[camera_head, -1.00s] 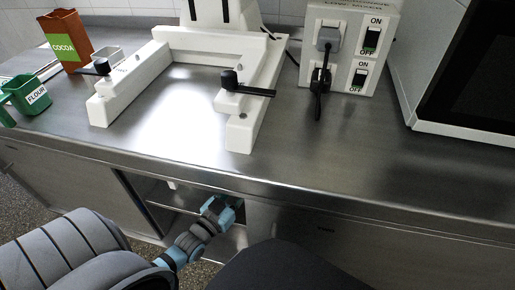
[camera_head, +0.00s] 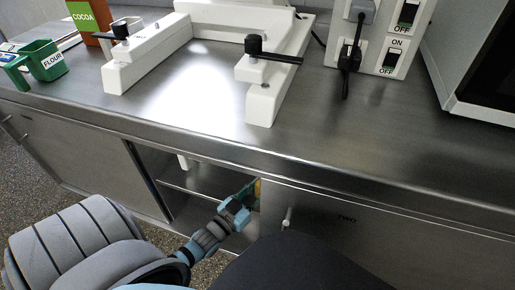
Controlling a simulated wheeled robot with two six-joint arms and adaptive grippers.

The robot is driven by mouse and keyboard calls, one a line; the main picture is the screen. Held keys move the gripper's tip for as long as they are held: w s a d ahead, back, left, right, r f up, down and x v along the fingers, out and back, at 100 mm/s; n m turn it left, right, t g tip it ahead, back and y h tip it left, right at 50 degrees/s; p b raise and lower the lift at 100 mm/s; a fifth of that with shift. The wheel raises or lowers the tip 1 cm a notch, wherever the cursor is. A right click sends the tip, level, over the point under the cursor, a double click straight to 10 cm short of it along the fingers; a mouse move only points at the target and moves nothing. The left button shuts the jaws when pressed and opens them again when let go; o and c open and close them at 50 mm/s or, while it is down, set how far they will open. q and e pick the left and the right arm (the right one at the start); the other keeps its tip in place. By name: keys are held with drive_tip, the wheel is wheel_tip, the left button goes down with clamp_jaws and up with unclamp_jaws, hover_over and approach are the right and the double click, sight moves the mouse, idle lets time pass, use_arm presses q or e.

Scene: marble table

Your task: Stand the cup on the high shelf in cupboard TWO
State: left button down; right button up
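I see no cup that I can make out in the head view. My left gripper (camera_head: 246,194) is at the right side of this bay, below the counter edge. A small green and yellow patch (camera_head: 256,186) shows at its tip; I cannot tell what it is. Its fingers are too small and hidden to read. My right gripper is not in view.
The steel counter (camera_head: 190,95) carries a white frame with black clamps (camera_head: 262,100), a switch panel (camera_head: 385,40), a green FLOUR container (camera_head: 45,62) and a COCOA box (camera_head: 88,18). A pale handle (camera_head: 287,218) stands out from the cupboard front. The counter edge overhangs the bay.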

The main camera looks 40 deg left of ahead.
use_arm(q)
drive_tip(key=c, duration=1.4)
unclamp_jaws()
drive_tip(key=shift+f, duration=0.1)
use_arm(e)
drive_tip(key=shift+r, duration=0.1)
use_arm(q)
drive_tip(key=shift+r, duration=0.2)
drive_tip(key=s+p, duration=0.3)
drive_tip(key=s, duration=0.8)
drive_tip(key=s+d+f+g+y, duration=0.1)
drive_tip(key=s+d+f+g, duration=0.15)
drive_tip(key=f+g, duration=0.85)
drive_tip(key=s+f+g, duration=0.1)
drive_tip(key=s+f, duration=0.2)
drive_tip(key=f, duration=0.1)
drive_tip(key=s+d+f+g, duration=0.1)
drive_tip(key=s+f, duration=0.2)
drive_tip(key=f, duration=0.2)
drive_tip(key=s+d+f+g, duration=0.1)
drive_tip(key=s+f, duration=0.3)
drive_tip(key=shift+d+f+n, duration=0.1)
drive_tip(key=shift+f+n, duration=0.25)
drive_tip(key=shift+n, duration=0.05)
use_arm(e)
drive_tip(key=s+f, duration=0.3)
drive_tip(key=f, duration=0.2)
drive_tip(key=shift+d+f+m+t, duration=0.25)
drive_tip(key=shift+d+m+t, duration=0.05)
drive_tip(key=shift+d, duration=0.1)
